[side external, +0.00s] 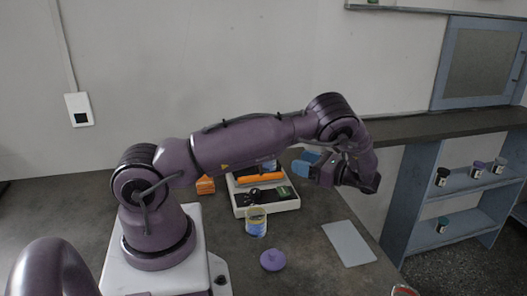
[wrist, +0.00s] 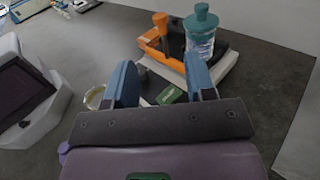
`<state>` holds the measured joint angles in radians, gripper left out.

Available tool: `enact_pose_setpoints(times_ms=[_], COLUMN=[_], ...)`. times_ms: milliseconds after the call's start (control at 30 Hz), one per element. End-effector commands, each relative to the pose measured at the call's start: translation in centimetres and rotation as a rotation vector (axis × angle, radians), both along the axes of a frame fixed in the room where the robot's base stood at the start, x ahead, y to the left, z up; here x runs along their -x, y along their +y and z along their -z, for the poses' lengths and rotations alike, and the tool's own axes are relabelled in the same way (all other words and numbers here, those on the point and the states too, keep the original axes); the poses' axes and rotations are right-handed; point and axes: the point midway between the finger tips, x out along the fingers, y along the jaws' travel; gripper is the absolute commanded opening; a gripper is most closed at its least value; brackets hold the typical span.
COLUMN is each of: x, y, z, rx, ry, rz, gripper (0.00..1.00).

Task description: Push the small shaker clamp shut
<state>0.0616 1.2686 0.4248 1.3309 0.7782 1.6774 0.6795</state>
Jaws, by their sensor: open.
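I cannot clearly make out the small shaker clamp or how far it is open. An orange piece with an upright orange knob (wrist: 160,24) and a dark part beside it sit at the white tray in the wrist view. In the side view an orange bar (side external: 261,178) lies on the white tray (side external: 268,208), with dark items in front of it. My gripper (side external: 308,162) is open, to the right of the tray and raised above the table. In the wrist view its blue fingers (wrist: 163,82) are spread apart with nothing held between them.
A teal-capped bottle (wrist: 201,38) stands by the orange piece. A green block (wrist: 170,95) lies on the tray. A yellow-rimmed jar (side external: 256,222) and a purple lid (side external: 272,260) are in front. A grey plate (side external: 348,243) lies to the right. An orange block (side external: 205,185) is left.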

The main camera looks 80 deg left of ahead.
Motion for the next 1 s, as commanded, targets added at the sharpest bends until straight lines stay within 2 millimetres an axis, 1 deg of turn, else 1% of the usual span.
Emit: enact_pose_setpoints(times_ms=[167, 400, 600, 800, 1000], x=[1.8, 5.5, 7.8, 8.9, 9.0], y=[1.8, 5.4, 7.7, 8.8, 8.9], z=[0.0, 0.0, 0.0, 0.0, 0.1], rx=[0.004, 0.004, 0.003, 0.004, 0.004], ry=[0.001, -0.001, -0.003, -0.004, -0.005], rz=[-0.004, -0.005, -0.004, -0.002, -0.001], gripper=[0.5, 0.5, 0.5, 0.5, 0.5])
